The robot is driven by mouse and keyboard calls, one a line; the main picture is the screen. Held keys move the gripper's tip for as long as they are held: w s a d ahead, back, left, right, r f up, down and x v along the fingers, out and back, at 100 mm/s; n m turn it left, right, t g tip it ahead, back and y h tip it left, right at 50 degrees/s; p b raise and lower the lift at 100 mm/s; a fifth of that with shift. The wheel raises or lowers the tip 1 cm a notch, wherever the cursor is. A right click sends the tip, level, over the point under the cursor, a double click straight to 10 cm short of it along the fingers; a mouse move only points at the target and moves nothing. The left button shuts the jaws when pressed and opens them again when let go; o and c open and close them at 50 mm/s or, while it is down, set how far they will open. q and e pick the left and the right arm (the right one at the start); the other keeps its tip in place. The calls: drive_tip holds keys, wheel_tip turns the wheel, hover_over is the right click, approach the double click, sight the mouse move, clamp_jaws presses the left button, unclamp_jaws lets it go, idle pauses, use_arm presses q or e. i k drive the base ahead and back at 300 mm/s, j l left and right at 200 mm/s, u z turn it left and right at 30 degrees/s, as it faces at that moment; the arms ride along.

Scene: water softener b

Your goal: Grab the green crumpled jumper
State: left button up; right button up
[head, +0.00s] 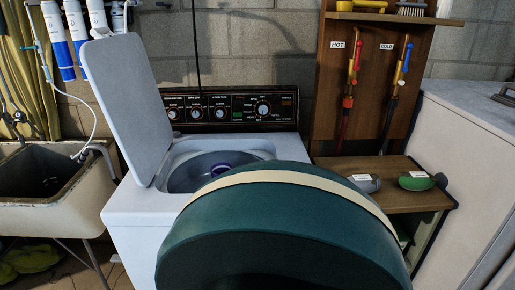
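No thing in the head view is clearly a crumpled jumper. A small green object (416,182) with a white label and a dark end lies on the wooden shelf at the right; its material is too small to tell. A crumpled yellow-green heap (30,258) lies on the floor at the lower left, below the sink. A large, smooth, dark green rounded shape with a cream band (285,225) fills the lower middle, very close; I cannot tell what it is. Neither of my grippers can be made out.
A white top-loading washer (130,215) stands in the middle with its lid (122,105) up. A stone sink (50,207) is at the left. The wooden shelf (420,202) also holds a grey labelled object (366,183). Hot and cold taps hang above. A white cabinet (465,170) closes off the right.

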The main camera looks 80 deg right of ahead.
sight(417, 180)
drive_tip(key=z, duration=3.6)
drive_tip(key=i+l, duration=0.4)
drive_tip(key=l, duration=0.1)
